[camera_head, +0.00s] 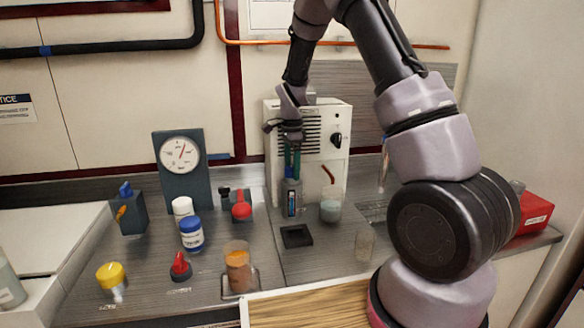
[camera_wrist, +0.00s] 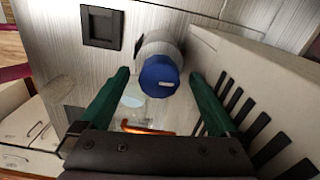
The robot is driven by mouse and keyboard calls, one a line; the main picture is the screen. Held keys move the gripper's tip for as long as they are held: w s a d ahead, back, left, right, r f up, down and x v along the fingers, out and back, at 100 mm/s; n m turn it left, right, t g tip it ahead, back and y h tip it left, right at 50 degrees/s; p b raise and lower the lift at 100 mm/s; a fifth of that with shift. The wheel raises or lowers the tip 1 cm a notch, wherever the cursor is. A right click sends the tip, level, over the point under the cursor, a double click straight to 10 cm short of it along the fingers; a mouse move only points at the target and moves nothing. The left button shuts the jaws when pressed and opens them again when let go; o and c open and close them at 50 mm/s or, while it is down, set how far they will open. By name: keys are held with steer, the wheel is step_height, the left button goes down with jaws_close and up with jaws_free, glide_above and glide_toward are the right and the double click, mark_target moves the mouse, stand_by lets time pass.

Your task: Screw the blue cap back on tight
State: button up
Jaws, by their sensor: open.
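My gripper (camera_head: 292,172) points down in front of the white box with dark vent slots (camera_head: 325,150). In the wrist view the blue cap (camera_wrist: 159,76), with a short white mark on top, sits on the pale bottle (camera_wrist: 161,46). The green fingers of my gripper (camera_wrist: 159,73) are open on either side of the cap, with a gap on both sides. In the head view the fingers largely hide the cap. I cannot tell how tight it sits.
A beaker (camera_head: 330,210) with an orange-brown rod stands right of the bottle. A black square tray (camera_head: 297,237) lies in front. A blue-lidded jar (camera_head: 191,236), a gauge (camera_head: 181,158), an amber jar (camera_head: 239,270) and a red knob (camera_head: 180,265) stand to the left.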

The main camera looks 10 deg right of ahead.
steer(key=c, duration=1.5)
steer(key=shift+o, duration=0.2)
steer(key=m, duration=0.4)
steer(key=shift+s+a, duration=0.1)
steer(key=m, duration=0.3)
steer(key=o, duration=1.3)
steer(key=shift+o, duration=0.2)
